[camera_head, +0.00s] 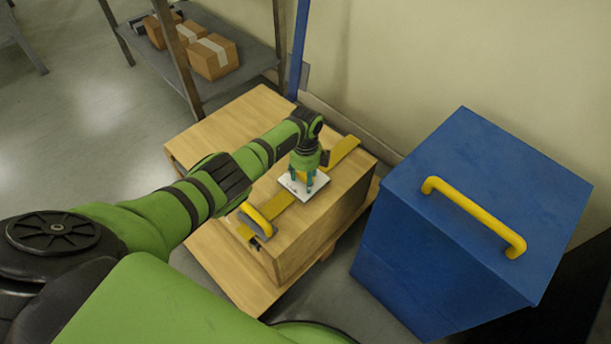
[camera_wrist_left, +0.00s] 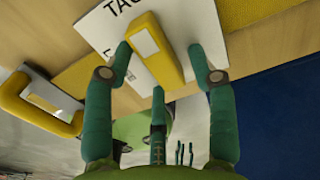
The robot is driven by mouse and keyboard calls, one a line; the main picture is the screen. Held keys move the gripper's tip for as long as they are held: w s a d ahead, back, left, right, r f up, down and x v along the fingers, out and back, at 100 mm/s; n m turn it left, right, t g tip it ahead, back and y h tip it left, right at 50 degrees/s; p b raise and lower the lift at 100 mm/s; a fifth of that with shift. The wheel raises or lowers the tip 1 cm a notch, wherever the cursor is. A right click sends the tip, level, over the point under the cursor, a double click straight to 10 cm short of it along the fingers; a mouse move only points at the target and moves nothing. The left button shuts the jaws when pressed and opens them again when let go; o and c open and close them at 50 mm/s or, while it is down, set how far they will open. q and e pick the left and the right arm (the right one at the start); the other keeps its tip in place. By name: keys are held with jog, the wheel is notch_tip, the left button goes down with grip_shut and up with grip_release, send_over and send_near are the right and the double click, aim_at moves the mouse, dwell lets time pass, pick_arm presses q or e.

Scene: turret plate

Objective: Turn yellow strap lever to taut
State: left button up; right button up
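The yellow strap lever (camera_wrist_left: 155,48) stands on a white plate (camera_head: 317,192) on top of a wooden crate (camera_head: 330,205). In the wrist view the plate (camera_wrist_left: 98,28) shows part of a word starting "TA" near the upper edge; other lettering is mostly covered. My left gripper (camera_head: 302,186) points down at the plate. In the wrist view its teal fingers (camera_wrist_left: 160,62) are spread on either side of the lever, and a third finger shows below it. The fingers look open, with a gap on the right; contact on the left is unclear. My right gripper is not in view.
A yellow strap (camera_head: 342,151) runs across the crate top. A yellow handle (camera_head: 257,219) sits near the crate's front left edge. A blue box (camera_head: 470,210) with a yellow handle (camera_head: 475,216) stands close at right. A shelf (camera_head: 240,45) with cartons is behind left.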

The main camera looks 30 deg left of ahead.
aim_at(305, 177)
pick_arm(q)
jog(key=shift+r, duration=0.1)
notch_tip(305, 177, up, 12)
dwell(0.5)
dwell(0.4)
